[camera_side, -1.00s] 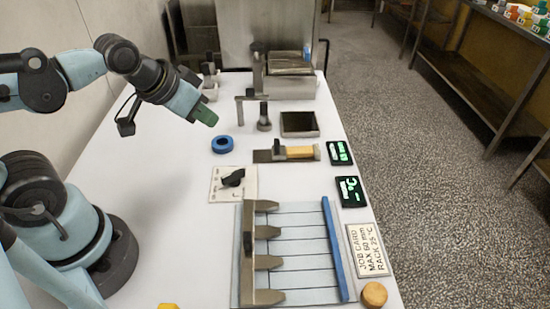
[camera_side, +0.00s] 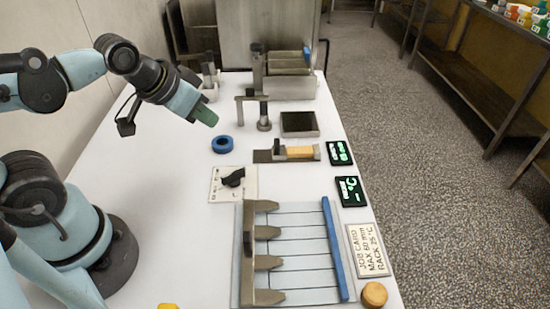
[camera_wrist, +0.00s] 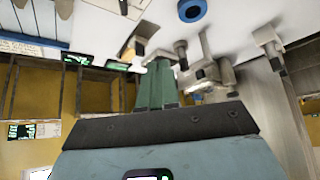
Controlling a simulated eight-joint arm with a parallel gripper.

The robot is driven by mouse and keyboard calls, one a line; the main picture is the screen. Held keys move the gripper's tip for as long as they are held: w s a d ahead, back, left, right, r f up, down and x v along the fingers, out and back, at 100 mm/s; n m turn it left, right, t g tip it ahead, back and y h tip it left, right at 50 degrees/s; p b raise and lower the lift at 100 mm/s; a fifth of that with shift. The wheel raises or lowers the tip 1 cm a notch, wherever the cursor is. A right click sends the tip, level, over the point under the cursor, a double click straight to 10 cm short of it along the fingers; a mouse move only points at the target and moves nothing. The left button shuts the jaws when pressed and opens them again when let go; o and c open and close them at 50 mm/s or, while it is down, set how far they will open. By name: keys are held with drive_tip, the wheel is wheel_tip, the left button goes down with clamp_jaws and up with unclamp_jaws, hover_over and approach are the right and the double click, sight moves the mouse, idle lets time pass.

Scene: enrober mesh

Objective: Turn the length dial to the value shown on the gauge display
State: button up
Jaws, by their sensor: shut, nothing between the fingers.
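The dial is a black pointer knob (camera_side: 234,178) on a white marked plate (camera_side: 217,193), left of the table's middle in the side view. Its scale is too small to read. The gauge display (camera_side: 339,153) is a black panel with green characters at the right edge; I cannot read its number surely. My gripper (camera_side: 207,118) has green fingers, shut and empty, in the air above the table, behind and left of the dial. The shut fingers also show in the wrist view (camera_wrist: 157,87). Nothing touches the dial.
A second black display (camera_side: 351,191) shows "°C". A blue ring (camera_side: 222,144) lies between gripper and dial. A yellow block (camera_side: 300,152) sits in a metal gauge fixture. A slatted rack (camera_side: 300,249) with a blue bar, a job card (camera_side: 369,249) and a metal stand (camera_side: 264,115) surround the area.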

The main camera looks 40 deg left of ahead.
sight(233, 173)
drive_tip(key=o, duration=0.4)
drive_tip(key=shift+w+d+g, duration=0.1)
drive_tip(key=shift+d+g, duration=0.05)
drive_tip(key=shift+g, duration=0.15)
drive_tip(key=shift+o, duration=1.1)
drive_tip(key=shift+w+d+m+g, duration=0.1)
drive_tip(key=shift+d+m+g, duration=0.2)
drive_tip(key=shift+g, duration=0.1)
drive_tip(key=shift+w+d+f+m+g, duration=0.15)
drive_tip(key=shift+d+f+m+g, duration=0.6)
drive_tip(key=shift+f, duration=1.3)
drive_tip(key=shift+w+d+f+m+g, duration=0.15)
drive_tip(key=shift+d+f+g, duration=0.25)
drive_tip(key=shift+f+g, duration=1.25)
drive_tip(key=shift+w+d+f+m+g, duration=0.25)
drive_tip(key=shift+d+f+g, duration=0.3)
drive_tip(key=shift+f, duration=1.95)
clamp_jaws()
